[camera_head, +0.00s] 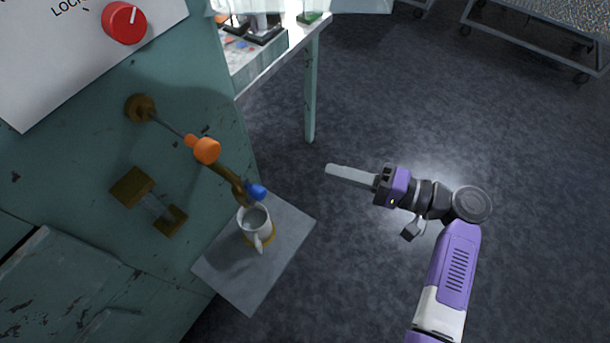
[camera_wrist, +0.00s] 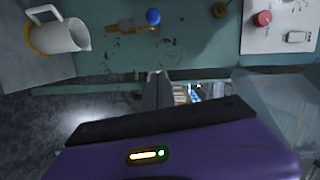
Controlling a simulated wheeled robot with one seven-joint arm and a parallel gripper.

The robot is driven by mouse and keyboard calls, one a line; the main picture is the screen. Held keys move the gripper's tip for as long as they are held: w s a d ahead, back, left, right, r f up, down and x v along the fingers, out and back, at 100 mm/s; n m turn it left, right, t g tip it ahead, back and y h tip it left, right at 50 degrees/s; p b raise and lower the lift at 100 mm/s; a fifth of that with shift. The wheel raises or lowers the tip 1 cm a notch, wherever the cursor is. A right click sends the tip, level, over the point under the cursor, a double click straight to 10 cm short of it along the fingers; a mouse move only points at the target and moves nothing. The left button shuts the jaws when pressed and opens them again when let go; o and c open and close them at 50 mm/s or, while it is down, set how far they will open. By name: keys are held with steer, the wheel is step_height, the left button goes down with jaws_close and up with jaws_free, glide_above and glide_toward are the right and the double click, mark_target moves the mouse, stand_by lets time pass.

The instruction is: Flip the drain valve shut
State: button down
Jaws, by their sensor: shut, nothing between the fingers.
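A brass drain pipe (camera_head: 226,178) sticks out from the green cabinet wall in the head view. It carries an orange knob (camera_head: 207,150) and, nearer its lower end, a blue knob (camera_head: 257,191). I cannot tell from the frames which knob is the drain valve's handle. The blue knob also shows at the top of the wrist view (camera_wrist: 153,17), with the brass spout beside it. A white mug (camera_head: 254,222) stands under the spout, and I cannot see whether it holds liquid. My gripper (camera_head: 329,169) is shut and empty, to the right of the pipe and touching nothing.
The mug stands on a grey shelf plate (camera_head: 285,231) at the cabinet's side. A red dial (camera_head: 124,22) sits on a white panel above. A brass latch (camera_head: 150,200) is on the wall. A table (camera_head: 310,95) stands behind. The floor around my arm is open.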

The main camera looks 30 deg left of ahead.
mark_target(257, 197)
steer(key=shift+s+d+r+n+g, duration=0.1)
steer(key=shift+s+d+n+g, duration=0.15)
steer(key=shift+s+n+g, duration=0.45)
steer(key=shift+s+a+m, duration=0.1)
steer(key=shift+m, duration=0.2)
steer(key=s+a+f, duration=0.1)
steer(key=s+a, duration=0.5)
steer(key=a, duration=0.4)
steer(key=shift+p, duration=0.35)
